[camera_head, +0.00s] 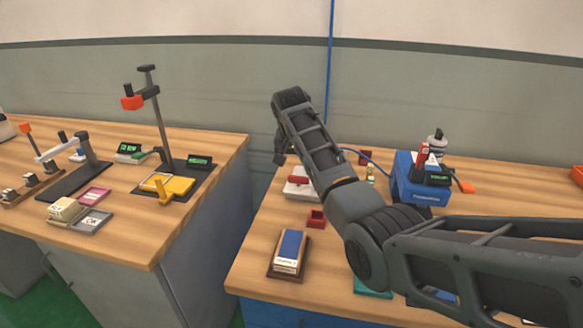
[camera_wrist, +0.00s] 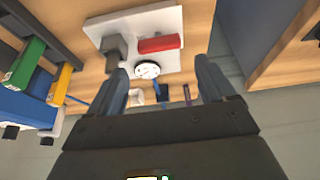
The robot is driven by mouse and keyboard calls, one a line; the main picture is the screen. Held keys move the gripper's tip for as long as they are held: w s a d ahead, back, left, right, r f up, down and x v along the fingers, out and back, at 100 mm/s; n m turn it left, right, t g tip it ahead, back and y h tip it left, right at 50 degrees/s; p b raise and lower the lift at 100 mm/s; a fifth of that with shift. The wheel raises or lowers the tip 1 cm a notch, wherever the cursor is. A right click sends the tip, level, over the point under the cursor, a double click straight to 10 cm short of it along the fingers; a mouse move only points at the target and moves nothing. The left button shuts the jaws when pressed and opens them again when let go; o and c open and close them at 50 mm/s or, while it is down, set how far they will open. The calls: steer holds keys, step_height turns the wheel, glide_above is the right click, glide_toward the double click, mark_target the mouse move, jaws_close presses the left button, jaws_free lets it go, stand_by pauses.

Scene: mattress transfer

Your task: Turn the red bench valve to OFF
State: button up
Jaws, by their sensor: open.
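The red bench valve (camera_head: 297,179) has a red handle on a white plate (camera_head: 292,191) on the right bench; my arm hides part of it in the head view. In the wrist view the red handle (camera_wrist: 158,43) lies across the picture on the white plate (camera_wrist: 170,17), beside a grey block and a round white dial (camera_wrist: 147,69). My gripper (camera_wrist: 162,66) is open and empty, its two fingers apart. The handle appears beyond the fingertips, not between them. In the head view the fingers are mostly hidden behind my arm. I cannot read any OFF mark.
A blue box (camera_head: 405,188) with tools stands right of the valve. A small red holder (camera_head: 316,219) and a blue-topped block (camera_head: 290,250) sit nearer the front. A gap separates the left bench (camera_head: 130,225), which holds a stand and trays. A wall is behind.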

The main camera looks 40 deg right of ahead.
mark_target(299, 177)
steer(key=x, duration=0.7)
steer(key=shift+d+f, duration=0.1)
steer(key=c, duration=0.8)
